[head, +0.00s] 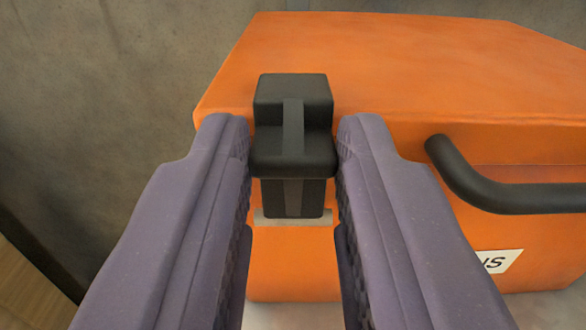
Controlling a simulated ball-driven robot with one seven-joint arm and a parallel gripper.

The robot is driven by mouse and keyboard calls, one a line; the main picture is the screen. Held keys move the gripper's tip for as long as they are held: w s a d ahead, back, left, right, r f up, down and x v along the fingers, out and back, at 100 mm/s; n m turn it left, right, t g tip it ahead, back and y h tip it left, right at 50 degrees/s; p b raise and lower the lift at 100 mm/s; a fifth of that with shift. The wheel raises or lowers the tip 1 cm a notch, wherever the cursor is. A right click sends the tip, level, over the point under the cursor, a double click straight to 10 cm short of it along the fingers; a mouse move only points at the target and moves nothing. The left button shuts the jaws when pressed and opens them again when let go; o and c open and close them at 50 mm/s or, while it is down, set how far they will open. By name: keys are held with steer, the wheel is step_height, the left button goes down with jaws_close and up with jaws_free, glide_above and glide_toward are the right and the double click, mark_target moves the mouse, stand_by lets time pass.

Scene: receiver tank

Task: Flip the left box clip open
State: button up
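The left box clip (292,130) is a black latch on the front of an orange box (400,65), near its left end. Its upper block overlaps the lid edge, and its lower part lies flat against the front above a pale strip (292,217). My gripper (293,135) has two purple fingers, one on each side of the clip. The fingers are spread about the clip's width apart. The fingertips are very close to the clip's sides; I cannot tell whether they touch it.
A black bar handle (500,193) sticks out from the box front to the right of my right finger. A white label (497,261) is partly visible below it. A grey-brown wall (100,90) stands behind and to the left of the box.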

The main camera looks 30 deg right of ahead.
mark_target(294, 183)
steer(key=shift+s+a+f+t+h+b, duration=0.15)
steer(key=shift+f+t+h+b, duration=0.25)
steer(key=shift+b, duration=1.25)
steer(key=shift+s+a+f+t+h+b, duration=0.15)
steer(key=shift+f+t+b, duration=0.35)
steer(key=shift+b, duration=1.15)
jaws_close()
steer(key=shift+s+t+h+b, duration=0.15)
steer(key=shift+t+h+b, duration=0.3)
steer(key=shift+t+b, duration=0.25)
steer(key=shift+s+a+f+t+h, duration=0.25)
steer(key=shift+f+t+h, duration=0.1)
steer(key=shift+t+h, duration=0.4)
steer(key=o, duration=0.9)
jaws_free()
steer(key=shift+o, duration=0.2)
steer(key=p+v, duration=0.2)
steer(key=v, duration=0.5)
steer(key=shift+s+f, duration=0.3)
steer(key=shift+a, duration=0.15)
